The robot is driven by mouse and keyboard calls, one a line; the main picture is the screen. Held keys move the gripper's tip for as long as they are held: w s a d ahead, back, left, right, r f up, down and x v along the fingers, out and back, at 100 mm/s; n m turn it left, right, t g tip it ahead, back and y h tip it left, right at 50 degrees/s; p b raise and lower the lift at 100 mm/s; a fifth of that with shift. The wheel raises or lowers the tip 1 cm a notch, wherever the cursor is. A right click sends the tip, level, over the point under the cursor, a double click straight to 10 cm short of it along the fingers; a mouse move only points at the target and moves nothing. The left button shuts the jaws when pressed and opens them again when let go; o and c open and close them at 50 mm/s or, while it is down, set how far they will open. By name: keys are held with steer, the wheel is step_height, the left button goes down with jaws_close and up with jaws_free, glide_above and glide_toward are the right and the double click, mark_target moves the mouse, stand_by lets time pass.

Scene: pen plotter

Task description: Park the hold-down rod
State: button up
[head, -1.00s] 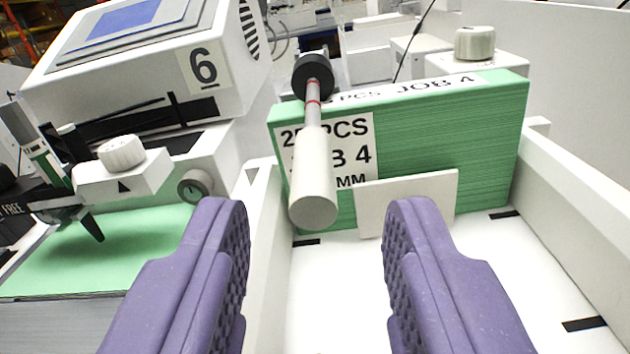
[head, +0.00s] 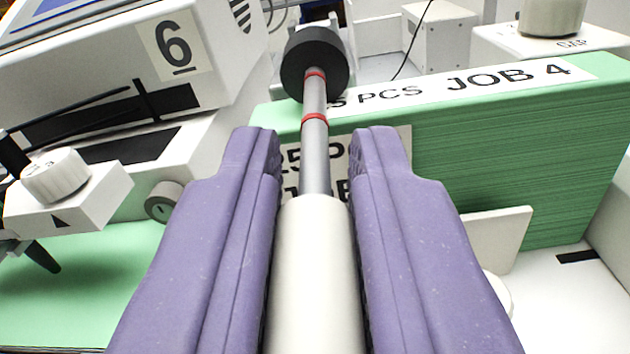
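The hold-down rod has a white handle (head: 318,270), a grey shaft with two red bands (head: 314,130) and a black round end (head: 314,66). My gripper (head: 316,165) has its purple fingers on both sides of the white handle, closed up against it. I cannot tell whether the black end touches the stack. The handle's near end runs out of the picture at the bottom.
The white machine marked 6 (head: 180,45) stands at left, with a white knob block (head: 70,190) over a green sheet (head: 90,290). A white upright plate (head: 505,240) stands before the stack. A grey-white knob (head: 552,15) is behind at right. White tray floor (head: 570,300) lies open at right.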

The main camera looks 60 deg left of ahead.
jaws_close()
steer(key=shift+r, duration=0.15)
